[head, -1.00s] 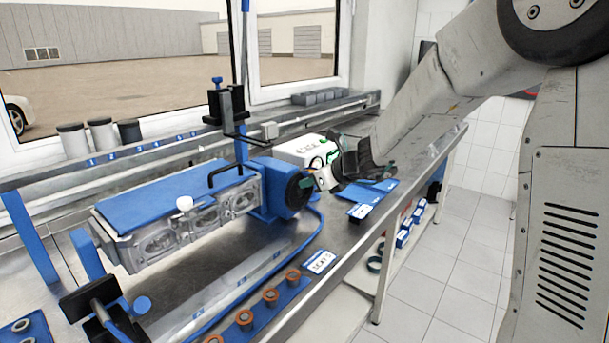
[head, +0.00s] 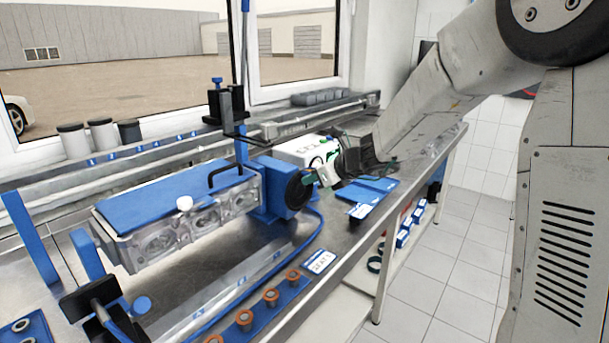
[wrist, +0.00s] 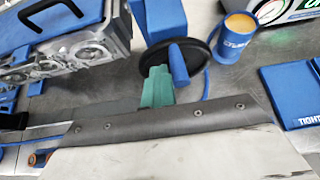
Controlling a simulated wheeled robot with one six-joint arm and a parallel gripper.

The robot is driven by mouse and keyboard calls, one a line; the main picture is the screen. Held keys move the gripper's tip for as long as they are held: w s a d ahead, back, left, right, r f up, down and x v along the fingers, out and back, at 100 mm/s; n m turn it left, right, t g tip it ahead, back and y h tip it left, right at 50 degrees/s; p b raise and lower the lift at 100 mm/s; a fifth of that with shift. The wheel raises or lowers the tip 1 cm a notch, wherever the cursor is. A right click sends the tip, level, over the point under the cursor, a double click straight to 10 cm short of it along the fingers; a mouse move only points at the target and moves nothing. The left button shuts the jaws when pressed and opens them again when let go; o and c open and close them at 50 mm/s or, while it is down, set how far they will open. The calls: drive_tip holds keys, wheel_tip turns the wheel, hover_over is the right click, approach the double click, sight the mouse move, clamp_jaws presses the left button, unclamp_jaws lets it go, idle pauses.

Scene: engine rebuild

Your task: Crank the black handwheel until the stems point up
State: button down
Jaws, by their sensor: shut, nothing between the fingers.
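The black handwheel (head: 299,190) sits on the right end of the blue stand that holds the grey cylinder head (head: 195,228). In the wrist view the black handwheel (wrist: 207,64) shows its blue handle (wrist: 179,66). The cylinder head has a blue plate on top, and its round chambers face the front side. I cannot make out the stems. My gripper (head: 309,181) is shut and empty at the handwheel. In the wrist view its teal fingertips (wrist: 157,88) are just left of the blue handle; I cannot tell whether they touch it.
A blue cup with an orange top (wrist: 237,36) stands beyond the wheel. A white device (head: 300,150) and blue cards (head: 368,192) lie near my gripper. A blue strip with several copper-coloured parts (head: 271,297) runs along the bench's front.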

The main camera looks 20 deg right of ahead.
drive_tip(key=shift+w+d+r, duration=0.15)
drive_tip(key=shift+w+d, duration=0.05)
drive_tip(key=shift+d, duration=0.2)
drive_tip(key=shift+w+d+r, duration=0.1)
drive_tip(key=shift+w+d, duration=0.15)
drive_tip(key=shift+w, duration=0.05)
drive_tip(key=shift+d, duration=0.1)
drive_tip(key=shift+w+d, duration=0.25)
drive_tip(key=shift+d, duration=0.05)
idle(0.4)
